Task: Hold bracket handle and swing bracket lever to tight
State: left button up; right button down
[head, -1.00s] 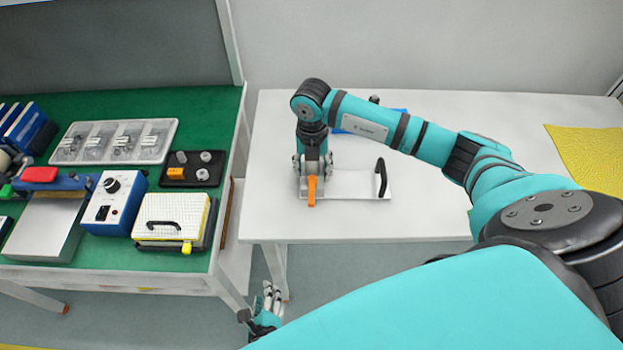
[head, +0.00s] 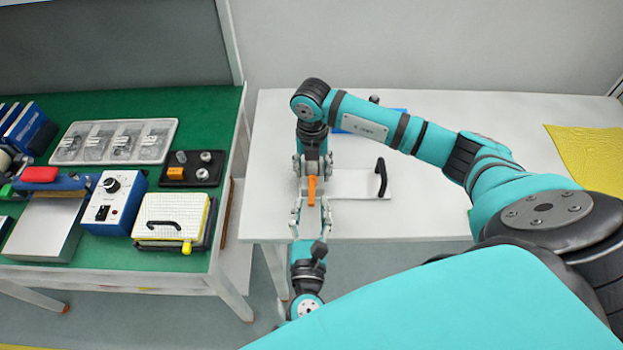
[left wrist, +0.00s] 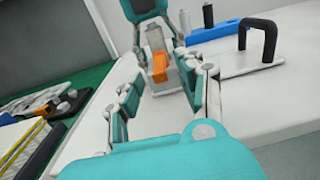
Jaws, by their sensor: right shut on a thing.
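The bracket (head: 352,184) is a white plate on the white table, with a black arched handle (head: 381,178) at its right end. Its orange lever (head: 311,191) points toward the front at the left end and also shows in the left wrist view (left wrist: 160,68). My right gripper (head: 312,170) comes down from above on that left end and is shut on a part of the bracket just behind the lever; its fingers hide which part. My left gripper (head: 311,208) is open, in front of the lever, with one finger on each side. I cannot tell if they touch it.
A blue object (head: 352,118) lies behind the bracket, partly hidden by my right arm. A green bench (head: 120,183) with a tray, a blue box and a white case stands left, across a gap. The table's right side is clear around a yellow mat (head: 592,160).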

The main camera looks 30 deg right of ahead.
aim_at(312, 191)
pick_arm(q)
jog(key=shift+x, duration=1.8)
grip_shut()
